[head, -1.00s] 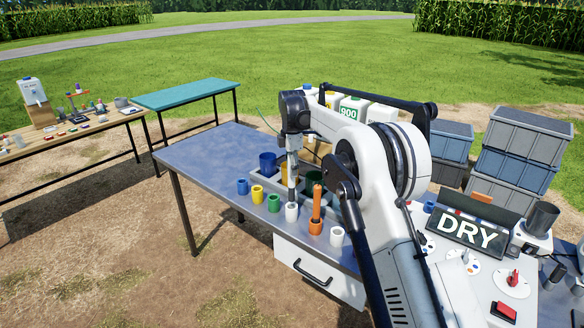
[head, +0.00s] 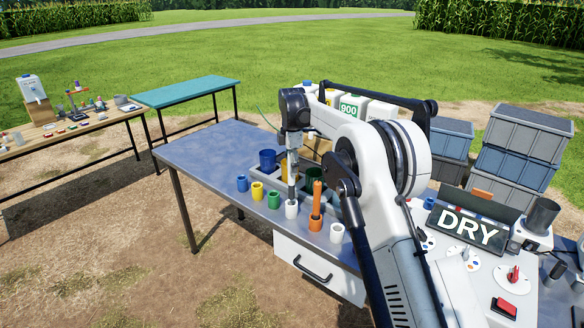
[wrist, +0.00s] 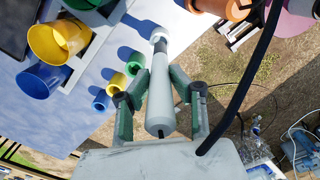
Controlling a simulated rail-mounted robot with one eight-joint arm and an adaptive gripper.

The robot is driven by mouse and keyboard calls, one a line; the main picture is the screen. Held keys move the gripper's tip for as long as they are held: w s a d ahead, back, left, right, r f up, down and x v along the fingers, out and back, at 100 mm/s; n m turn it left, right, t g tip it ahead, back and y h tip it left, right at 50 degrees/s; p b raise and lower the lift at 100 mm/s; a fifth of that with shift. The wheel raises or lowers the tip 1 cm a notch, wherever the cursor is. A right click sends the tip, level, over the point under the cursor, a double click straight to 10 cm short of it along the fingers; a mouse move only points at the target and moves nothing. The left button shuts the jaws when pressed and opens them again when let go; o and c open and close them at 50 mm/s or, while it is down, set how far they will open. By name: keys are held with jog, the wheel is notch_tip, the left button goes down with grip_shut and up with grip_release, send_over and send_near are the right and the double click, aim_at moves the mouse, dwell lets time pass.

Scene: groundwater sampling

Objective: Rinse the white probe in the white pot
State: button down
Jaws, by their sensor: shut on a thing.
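My gripper (wrist: 159,75) is shut on the white probe (wrist: 160,108), as the wrist view shows. The probe points down toward the table, and its far end is at a small white cup (head: 291,210) in the front row in the head view. I cannot tell whether its tip is inside the cup or just above it. Larger pots stand behind the row: a blue pot (head: 267,160), also in the wrist view (wrist: 40,82), and a yellow pot (wrist: 58,38). My arm hides part of this group, and I cannot make out a large white pot.
Small blue (head: 242,185), yellow (head: 257,192) and green (head: 274,201) cups line the front edge. An orange cup (head: 316,223) holds an upright orange probe (head: 317,195) close by. Another white cup (head: 337,233) stands right. A DRY sign (head: 468,229) is further right. The table's left half is clear.

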aim_at(292, 184)
jog(key=shift+f, duration=0.15)
jog(key=shift+f+b, duration=2.2)
jog(key=shift+f, duration=1.45)
jog(key=shift+r, duration=0.15)
dwell(3.0)
